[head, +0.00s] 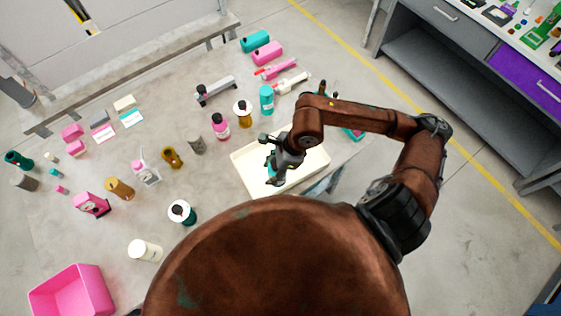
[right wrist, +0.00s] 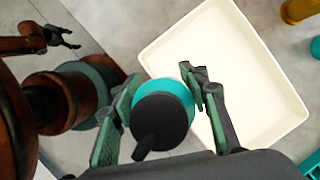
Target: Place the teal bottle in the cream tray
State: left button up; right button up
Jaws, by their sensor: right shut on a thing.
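The teal bottle (right wrist: 178,88) has a dark cap and is clasped between the fingers of my right gripper (right wrist: 160,100). In the head view my right gripper (head: 272,160) is over the left part of the cream tray (head: 310,168), with a bit of the teal bottle (head: 271,172) showing. In the right wrist view the bottle overlaps the near left edge of the cream tray (right wrist: 225,60); its height above the tray floor is unclear. The visible tray floor is empty. My left gripper (right wrist: 70,37) shows small in the right wrist view, its fingers apart and empty.
Another teal bottle (head: 266,98), an amber bottle (head: 242,114) and a pink bottle (head: 220,126) stand behind the tray. A grey cup (head: 197,145) is to its left. A pink bin (head: 70,292) sits at the lower left. Many small items crowd the table's left side.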

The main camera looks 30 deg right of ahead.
jog(key=m, duration=0.2)
jog(key=s+r+m+t, duration=0.1)
jog(key=shift+a+h, duration=0.25)
jog(key=shift+h, duration=0.15)
jog(key=shift+m, duration=0.5)
jog(key=shift+w+d, duration=0.2)
jog(key=w+d+f+p, duration=0.1)
jog(key=w+d+f, duration=0.1)
jog(key=w+f, duration=0.1)
jog(key=w+d+f+p, duration=0.1)
jog(key=w+d+f, duration=0.2)
jog(key=w+f, duration=0.1)
jog(key=w+d+f+p, duration=0.1)
jog(key=w+d+f, duration=0.1)
jog(key=w+f, duration=0.2)
jog(key=shift+d+f, duration=0.35)
jog(key=shift+f, duration=0.6)
jog(key=shift+f, duration=0.1)
jog(key=o, duration=1.5)
